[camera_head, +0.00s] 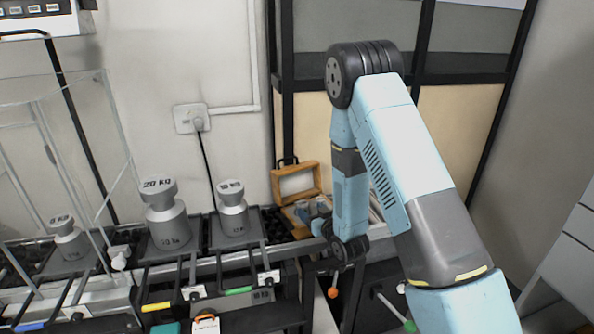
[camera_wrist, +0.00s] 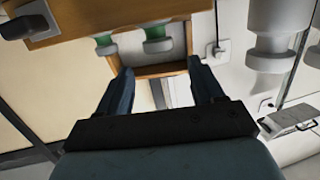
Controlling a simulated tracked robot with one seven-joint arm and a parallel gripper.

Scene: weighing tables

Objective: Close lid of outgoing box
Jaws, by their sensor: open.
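The outgoing box is a small wooden box (camera_head: 299,231) on the bench in the head view, partly hidden behind my arm. Its lid (camera_head: 297,183) stands raised at the back, with a pale inner panel in a wooden frame. My gripper (camera_head: 322,227) is low in front of the box in the head view, small and partly hidden. In the wrist view my gripper (camera_wrist: 161,67) is open and empty. A wooden frame edge (camera_wrist: 165,70) shows between and beyond its fingertips; I cannot tell whether they touch it. Green-based metal pieces (camera_wrist: 157,40) sit beside the wood.
Grey weights, one marked 20 kg (camera_head: 168,225) and a smaller one (camera_head: 233,212), stand left of the box. A glass enclosure (camera_head: 60,150) is at the far left. A wall socket (camera_head: 192,118) and dark rack posts (camera_head: 282,100) are behind. Coloured-tipped levers line the bench front.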

